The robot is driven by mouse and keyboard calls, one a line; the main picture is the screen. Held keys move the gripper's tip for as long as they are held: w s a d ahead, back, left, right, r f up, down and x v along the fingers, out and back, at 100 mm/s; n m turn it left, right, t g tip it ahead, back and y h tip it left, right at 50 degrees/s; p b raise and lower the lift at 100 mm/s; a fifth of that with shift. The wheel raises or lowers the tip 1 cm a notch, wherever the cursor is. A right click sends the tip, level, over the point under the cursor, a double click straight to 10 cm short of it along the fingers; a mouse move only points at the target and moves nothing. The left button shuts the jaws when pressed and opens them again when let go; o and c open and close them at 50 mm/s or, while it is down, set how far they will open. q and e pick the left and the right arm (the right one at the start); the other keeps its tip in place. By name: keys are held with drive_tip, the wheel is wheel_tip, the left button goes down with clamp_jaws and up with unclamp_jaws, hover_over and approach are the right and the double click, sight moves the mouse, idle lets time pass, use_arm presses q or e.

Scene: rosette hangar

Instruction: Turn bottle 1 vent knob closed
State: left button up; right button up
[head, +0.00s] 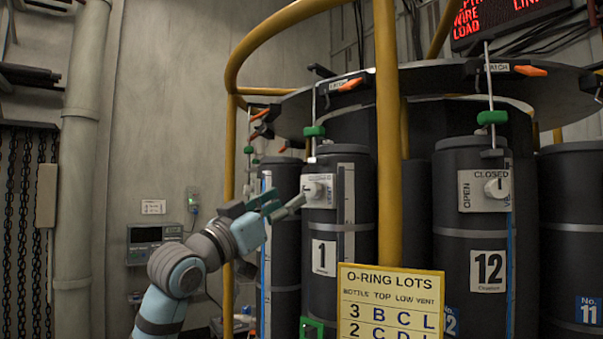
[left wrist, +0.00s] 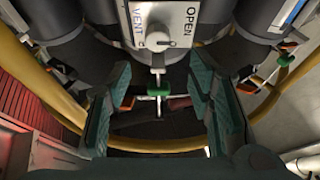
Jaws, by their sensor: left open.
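Bottle 1 (head: 324,220) is a dark cylinder with a white "1" label, standing left of the yellow post. Its pale vent knob (head: 312,190) sits on a white plate near its top. In the left wrist view the knob (left wrist: 158,37) shows on the plate (left wrist: 180,12), between the words VENT and OPEN. Its exact pointing direction is hard to tell. My left gripper (head: 287,203) is open, just left of the knob. In the left wrist view, my left gripper (left wrist: 160,75) has its fingers spread, with the knob ahead of the gap, apparently ungripped. My right gripper is not in view.
A yellow post (head: 388,150) and curved rail (head: 265,40) stand close by. A yellow O-ring lots sign (head: 390,302) hangs in front of the bottles. Bottle 12 (head: 470,225) stands right, its knob plate (head: 484,190) marked OPEN and CLOSED. A grey wall box (head: 152,242) is behind my arm.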

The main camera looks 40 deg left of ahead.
sight(311, 192)
use_arm(q)
drive_tip(key=x, duration=0.2)
drive_tip(key=p+x, duration=0.1)
drive_tip(key=x, duration=0.2)
drive_tip(key=f+p+x, duration=0.1)
drive_tip(key=x, duration=0.1)
drive_tip(key=shift+w+d+r, duration=0.15)
drive_tip(key=shift+w+d, duration=0.15)
drive_tip(key=shift+w, duration=0.35)
drive_tip(key=shift+s+a, duration=0.2)
drive_tip(key=shift+s, duration=0.2)
drive_tip(key=shift+w, duration=0.1)
clamp_jaws()
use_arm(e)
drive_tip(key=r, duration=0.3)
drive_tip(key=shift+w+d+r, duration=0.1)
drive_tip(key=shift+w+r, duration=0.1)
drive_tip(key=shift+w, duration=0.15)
